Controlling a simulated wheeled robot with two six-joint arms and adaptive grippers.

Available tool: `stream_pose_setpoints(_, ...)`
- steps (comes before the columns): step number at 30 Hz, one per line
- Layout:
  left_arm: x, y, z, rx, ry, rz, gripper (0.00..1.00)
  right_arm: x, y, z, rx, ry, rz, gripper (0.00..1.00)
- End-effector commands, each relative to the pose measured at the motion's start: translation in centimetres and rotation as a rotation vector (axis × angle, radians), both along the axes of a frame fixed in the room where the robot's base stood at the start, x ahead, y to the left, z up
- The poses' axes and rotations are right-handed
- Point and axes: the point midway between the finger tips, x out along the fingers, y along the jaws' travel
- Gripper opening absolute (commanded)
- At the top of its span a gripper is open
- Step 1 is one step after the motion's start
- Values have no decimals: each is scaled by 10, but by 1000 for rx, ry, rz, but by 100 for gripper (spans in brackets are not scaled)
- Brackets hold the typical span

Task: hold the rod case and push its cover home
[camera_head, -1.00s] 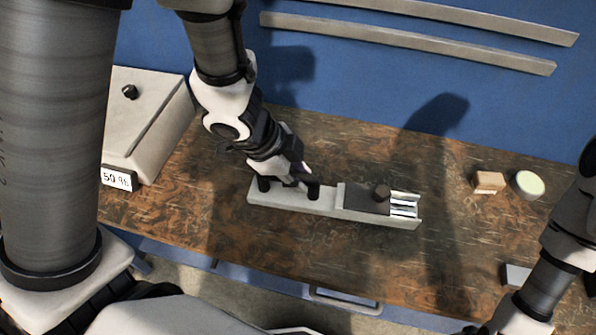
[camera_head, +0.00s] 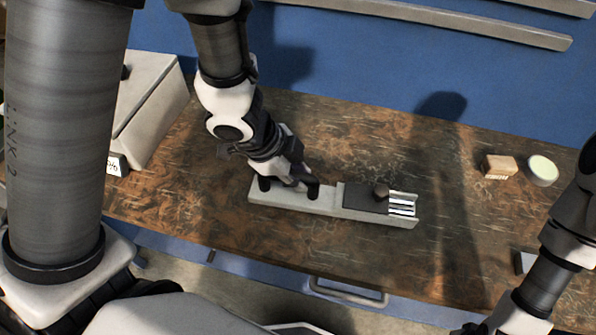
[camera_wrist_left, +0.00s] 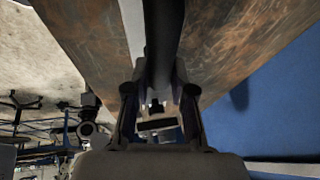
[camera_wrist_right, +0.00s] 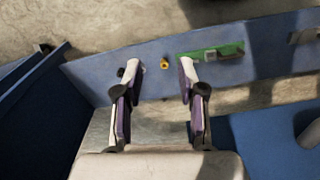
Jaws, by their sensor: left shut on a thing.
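The rod case (camera_head: 328,206) is a long pale grey bar at mid-table in the head view. Its left part carries a dark handle on two black posts. A dark cover (camera_head: 360,199) with a round knob (camera_head: 381,190) lies on its right part. Bright metal rods (camera_head: 403,205) show past the cover's right edge. My left gripper (camera_head: 297,184) is shut on the handle; in the left wrist view the dark handle bar (camera_wrist_left: 163,45) runs between the fingers. My right gripper (camera_wrist_right: 160,68) is open and empty in the right wrist view. Whether the case touches the table is unclear.
A pale box (camera_head: 150,110) with a number label stands at the left. A wooden block (camera_head: 499,166) and a round pale-topped tin (camera_head: 542,170) are at the back right. A grey piece (camera_head: 524,263) lies by my right arm. The table behind the case is clear.

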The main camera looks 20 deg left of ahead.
Motion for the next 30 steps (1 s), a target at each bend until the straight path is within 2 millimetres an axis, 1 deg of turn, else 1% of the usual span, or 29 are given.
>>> stream_pose_setpoints(1, 1, 0, -6, -2, -1, 1, 0, 0, 0, -6, 0, 0, 0, 40)
stream_pose_setpoints(4, 1, 0, -11, -2, -2, 2, 0, 0, 0, -10, 0, 0, 0, 40)
stream_pose_setpoints(16, 1, 0, -11, -2, -2, 1, 0, 0, 0, -10, 0, 0, 0, 40)
stream_pose_setpoints(30, 1, 0, -18, -2, -1, 0, 0, 0, 0, -15, 0, 0, 0, 40)
